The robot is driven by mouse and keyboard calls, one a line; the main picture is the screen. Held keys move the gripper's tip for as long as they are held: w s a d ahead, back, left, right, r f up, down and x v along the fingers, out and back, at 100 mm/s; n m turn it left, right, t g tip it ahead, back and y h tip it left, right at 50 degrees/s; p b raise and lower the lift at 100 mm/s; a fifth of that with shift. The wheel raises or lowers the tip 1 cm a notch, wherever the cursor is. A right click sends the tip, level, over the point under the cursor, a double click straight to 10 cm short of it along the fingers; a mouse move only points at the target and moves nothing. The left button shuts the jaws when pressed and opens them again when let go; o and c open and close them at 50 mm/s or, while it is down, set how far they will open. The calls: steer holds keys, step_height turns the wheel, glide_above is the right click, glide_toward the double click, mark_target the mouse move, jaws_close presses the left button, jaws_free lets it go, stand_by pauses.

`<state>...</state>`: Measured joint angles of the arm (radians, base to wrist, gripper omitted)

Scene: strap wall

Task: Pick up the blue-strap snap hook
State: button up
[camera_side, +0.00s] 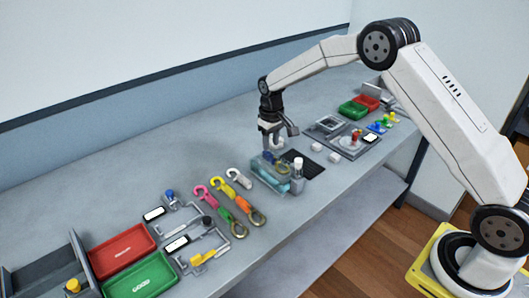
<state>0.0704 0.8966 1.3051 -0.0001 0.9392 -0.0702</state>
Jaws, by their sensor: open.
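My gripper (280,138) points down over the middle of the bench, with its jaws apart. It is just above and behind a small clear holder (271,184) with blue-teal material in it. A small dark blue and yellowish piece shows at the holder's top, just under the jaws. I cannot tell for sure whether this is the blue-strap snap hook; the jaws and the holder partly hide it. To the left lie a white hook (238,179), a yellow hook (222,186) by an orange strap (243,206), and a pink hook (205,194) by a green strap (225,214).
A small white-capped bottle (298,172) stands right of the holder, close to my gripper. A dark mat (302,164) and white blocks lie farther right. A red tray (123,250) and green tray (140,276) are at the left. The bench behind the hooks is clear.

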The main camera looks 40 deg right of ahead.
mark_target(271, 155)
steer(key=shift+f, duration=2.4)
jaws_close()
